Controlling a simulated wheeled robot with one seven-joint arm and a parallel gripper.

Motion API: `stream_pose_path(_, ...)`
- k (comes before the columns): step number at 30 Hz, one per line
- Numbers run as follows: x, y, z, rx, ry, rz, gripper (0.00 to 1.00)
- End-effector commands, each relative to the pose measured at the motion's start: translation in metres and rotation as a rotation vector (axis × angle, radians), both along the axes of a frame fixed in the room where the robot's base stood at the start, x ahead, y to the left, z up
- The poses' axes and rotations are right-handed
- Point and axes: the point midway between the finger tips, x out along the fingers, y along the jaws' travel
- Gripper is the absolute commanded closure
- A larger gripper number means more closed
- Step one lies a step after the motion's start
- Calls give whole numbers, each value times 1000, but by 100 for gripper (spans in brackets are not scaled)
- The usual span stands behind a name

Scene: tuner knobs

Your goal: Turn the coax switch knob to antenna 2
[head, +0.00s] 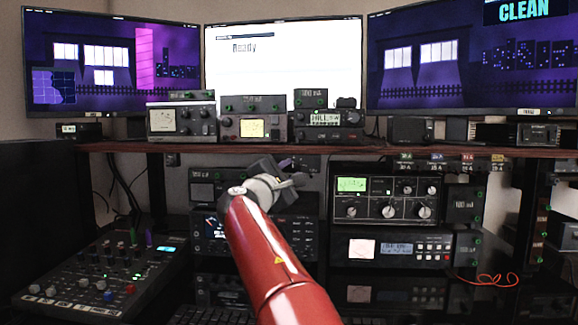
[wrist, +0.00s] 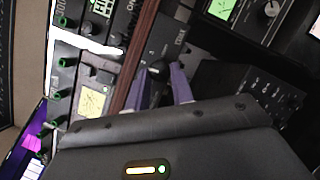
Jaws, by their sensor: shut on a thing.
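The coax switch (wrist: 178,48) is a dark box with small pale markings, under the wooden shelf edge in the wrist view. Its black knob (wrist: 158,72) sits between the two purple fingers of my gripper (wrist: 160,76). My gripper is shut on the knob, with a finger on each side. In the head view my gripper (head: 290,172) reaches in just below the shelf, and it and my red arm hide most of the switch. The knob's pointer is too small and dark to read against the antenna marks.
The wooden shelf (head: 420,148) runs just above my gripper. Below right stands a radio tuner with a green display (head: 352,185). A mixer (head: 100,270) lies at left. Small radios and meters (head: 180,121) stand on the shelf, under three monitors (head: 283,65).

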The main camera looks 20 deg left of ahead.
Motion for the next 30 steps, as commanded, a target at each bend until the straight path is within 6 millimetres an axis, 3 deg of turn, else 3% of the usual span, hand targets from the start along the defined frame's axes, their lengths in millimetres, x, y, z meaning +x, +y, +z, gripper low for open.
stream_pose_path(9, 0, 1, 2, 124, 30, 0, 99)
stream_pose_path(26, 0, 0, 1, 148, 36, -1, 99)
stream_pose_path(27, 0, 0, 1, 148, 36, -1, 73)
stream_pose_path(30, 0, 0, 1, 148, 36, -1, 60)
